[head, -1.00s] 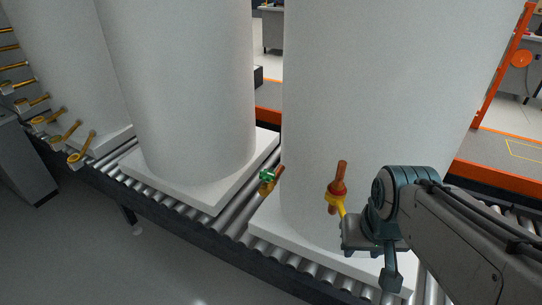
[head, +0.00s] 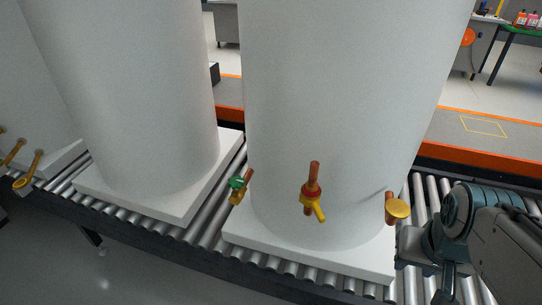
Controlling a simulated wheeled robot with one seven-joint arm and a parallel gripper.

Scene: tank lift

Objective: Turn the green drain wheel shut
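The green drain wheel (head: 236,183) sits on a small brass valve with a copper pipe, at the lower left side of the nearest white tank (head: 340,90). A red and yellow valve (head: 312,194) on a copper pipe is at the front of the same tank. A round yellow fitting (head: 397,208) on a copper pipe is at its right. My gripper (head: 447,285) is at the lower right, to the right of the tank's base and well away from the green wheel. Its fingers show only partly, so its opening is unclear.
The tanks stand on white square bases (head: 300,252) on a roller conveyor (head: 215,236). A second white tank (head: 140,90) is at the left. Yellow-handled fittings (head: 28,171) show at the far left. The grey floor (head: 180,280) in front is clear.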

